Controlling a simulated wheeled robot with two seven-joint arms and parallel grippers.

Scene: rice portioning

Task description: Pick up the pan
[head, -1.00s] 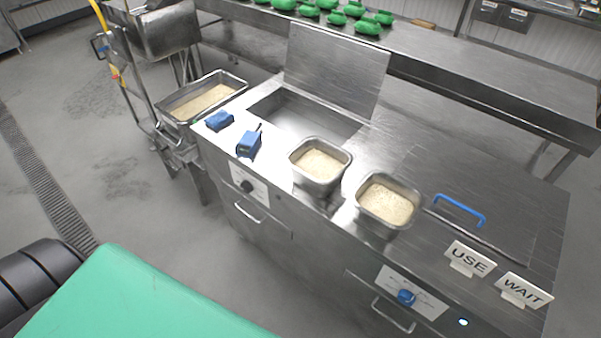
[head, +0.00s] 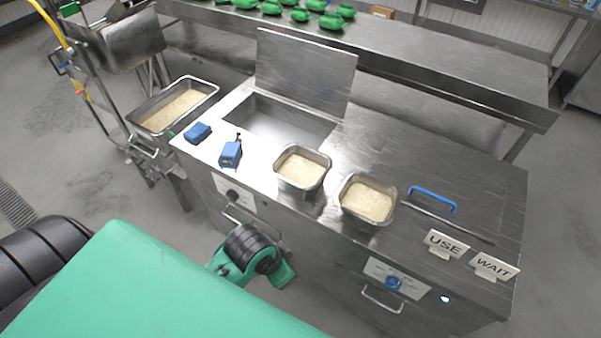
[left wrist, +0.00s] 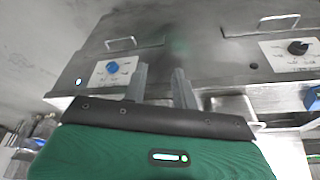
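Two small square steel pans of pale grain stand on the steel counter in the head view, one at the middle (head: 302,181) and one to its right (head: 368,216). A larger steel pan (head: 211,89) of grain sits at the left end of the counter. My left gripper (left wrist: 161,78) shows in the left wrist view with its two fingers apart and nothing between them. It is near the counter's front, with a knob and handles beyond. A metal container edge beside the right finger is partly hidden. Neither gripper's fingers show in the head view.
The counter (head: 400,160) has an open well with a raised lid (head: 305,75), blue devices (head: 231,153), a blue handle (head: 432,199) and USE (head: 445,243) and WAIT (head: 494,267) signs. A back table (head: 420,60) holds green items.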

